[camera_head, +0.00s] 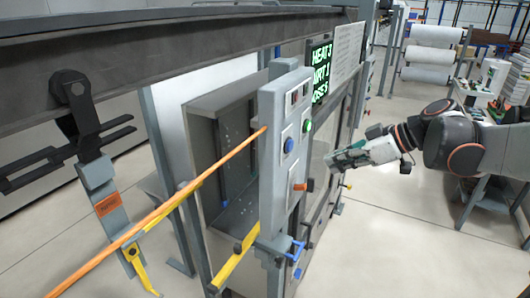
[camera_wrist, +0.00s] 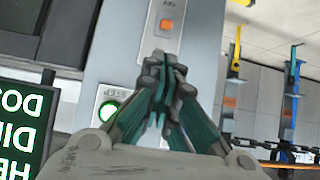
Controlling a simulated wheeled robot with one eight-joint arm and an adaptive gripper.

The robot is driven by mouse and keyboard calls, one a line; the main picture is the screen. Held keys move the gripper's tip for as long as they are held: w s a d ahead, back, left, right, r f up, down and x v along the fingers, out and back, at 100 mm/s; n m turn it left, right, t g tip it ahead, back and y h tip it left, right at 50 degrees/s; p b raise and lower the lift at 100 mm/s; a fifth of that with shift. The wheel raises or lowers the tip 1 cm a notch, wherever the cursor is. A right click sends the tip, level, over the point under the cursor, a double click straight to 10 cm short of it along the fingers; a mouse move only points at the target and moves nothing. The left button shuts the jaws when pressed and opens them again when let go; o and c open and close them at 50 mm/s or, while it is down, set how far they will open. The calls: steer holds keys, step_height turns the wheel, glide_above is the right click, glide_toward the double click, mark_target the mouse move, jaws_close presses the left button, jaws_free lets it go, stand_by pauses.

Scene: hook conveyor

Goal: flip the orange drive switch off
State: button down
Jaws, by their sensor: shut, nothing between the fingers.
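The orange drive switch (camera_head: 300,187) sticks out low on the front of the grey control box (camera_head: 268,170). In the wrist view the switch (camera_wrist: 167,25) is a small orange block on a pale plate at the top. I cannot tell its on or off position. My gripper (camera_head: 329,159) is shut and empty, to the right of the box and apart from it in the head view. In the wrist view my shut fingertips (camera_wrist: 165,62) appear just below the switch in the picture, with panel showing between them.
A lit green STEP button (camera_wrist: 108,111) and a blue button (camera_head: 289,145) share the box. A dark display with green text (camera_head: 320,72) hangs behind. A long orange bar (camera_head: 160,213) and a hanging hook carrier (camera_head: 100,180) are left.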

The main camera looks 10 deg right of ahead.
mark_target(306, 186)
steer(key=p+x, duration=0.1)
steer(key=x, duration=0.9)
steer(key=shift+s+d+f+t+y+b, duration=0.45)
steer(key=shift+y+b, duration=0.35)
steer(key=shift+b, duration=1.05)
steer(key=shift+f, duration=0.1)
steer(key=f+t+y+b, duration=0.1)
steer(key=b, duration=0.2)
steer(key=d+f+t+y+b, duration=0.1)
steer(key=y+b, duration=0.1)
steer(key=b, duration=0.2)
steer(key=s+f+t+y+b, duration=0.1)
steer(key=b, duration=0.3)
steer(key=shift+d, duration=0.25)
steer(key=shift+r+p, duration=0.3)
steer(key=shift+r, duration=0.1)
